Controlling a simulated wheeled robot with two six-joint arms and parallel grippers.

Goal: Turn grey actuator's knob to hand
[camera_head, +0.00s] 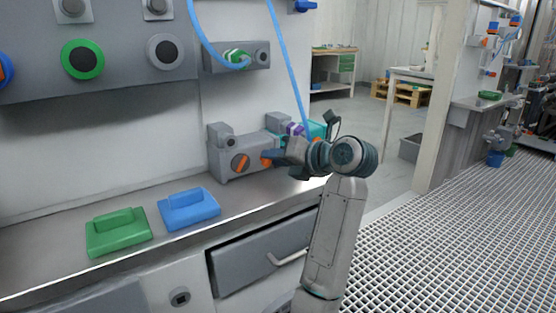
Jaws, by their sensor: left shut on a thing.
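The grey actuator (222,158) is a box on the bench against the wall. One orange knob (240,163) shows on its front face, its bar tilted. A second orange part, seemingly another knob (266,162), shows at its right end, by my gripper's fingertips. My left gripper (270,157) comes in from the right of the actuator and is shut on this right orange knob. The fingers partly cover that knob and the actuator's right end. The knob's markings are too small to read. My right gripper is not in view.
A green block (118,232) and a blue block (189,208) lie on the bench at left. A teal box (317,130) stands behind my gripper. The drawer handle (287,258) sticks out below the bench edge.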

